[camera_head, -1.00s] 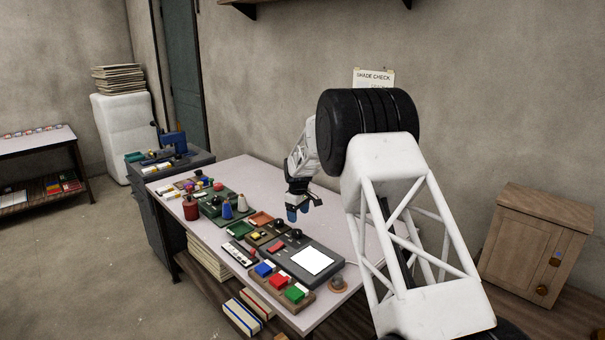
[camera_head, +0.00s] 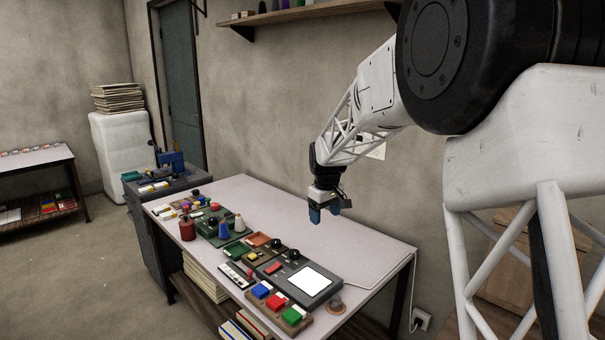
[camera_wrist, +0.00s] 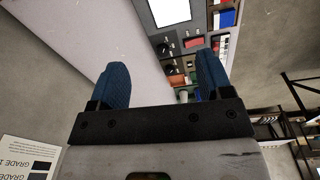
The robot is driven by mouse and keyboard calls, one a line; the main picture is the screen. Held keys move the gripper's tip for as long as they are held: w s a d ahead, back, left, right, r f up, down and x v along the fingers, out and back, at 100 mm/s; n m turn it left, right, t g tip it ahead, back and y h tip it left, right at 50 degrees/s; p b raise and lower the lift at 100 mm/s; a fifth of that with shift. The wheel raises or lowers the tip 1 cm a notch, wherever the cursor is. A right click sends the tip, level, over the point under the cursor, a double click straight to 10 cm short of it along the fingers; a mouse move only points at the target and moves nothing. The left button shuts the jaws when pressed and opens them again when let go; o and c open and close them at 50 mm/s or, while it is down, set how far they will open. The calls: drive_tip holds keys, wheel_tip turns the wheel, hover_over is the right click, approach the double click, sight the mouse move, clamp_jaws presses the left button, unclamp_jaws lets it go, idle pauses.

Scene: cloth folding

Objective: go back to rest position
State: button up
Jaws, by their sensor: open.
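My gripper (camera_head: 329,213) hangs above the right part of the table, back from the control panels. Its two blue fingertips are apart with nothing between them; the wrist view shows them (camera_wrist: 160,88) spread wide and empty. The pale table (camera_head: 335,235) stands below, and its surface under my gripper is bare. No cloth that I can make out is held.
A wall shelf (camera_head: 300,17) is above. The table's back half is clear.

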drive_tip(key=s+d+r+m, duration=0.1)
drive_tip(key=s+d+r, duration=0.2)
drive_tip(key=s, duration=0.4)
drive_tip(key=s+d+r+m, duration=0.15)
drive_tip(key=s+r, duration=0.25)
drive_tip(key=s, duration=0.4)
drive_tip(key=s+d+f+m+t, duration=0.1)
drive_tip(key=s+d+m, duration=0.1)
drive_tip(key=s, duration=1.6)
drive_tip(key=s+d+f+m, duration=0.2)
drive_tip(key=s+d, duration=0.3)
drive_tip(key=s, duration=1.3)
drive_tip(key=shift+s+f+m+t, duration=0.2)
drive_tip(key=shift+m+t, duration=0.2)
drive_tip(key=shift+m, duration=0.25)
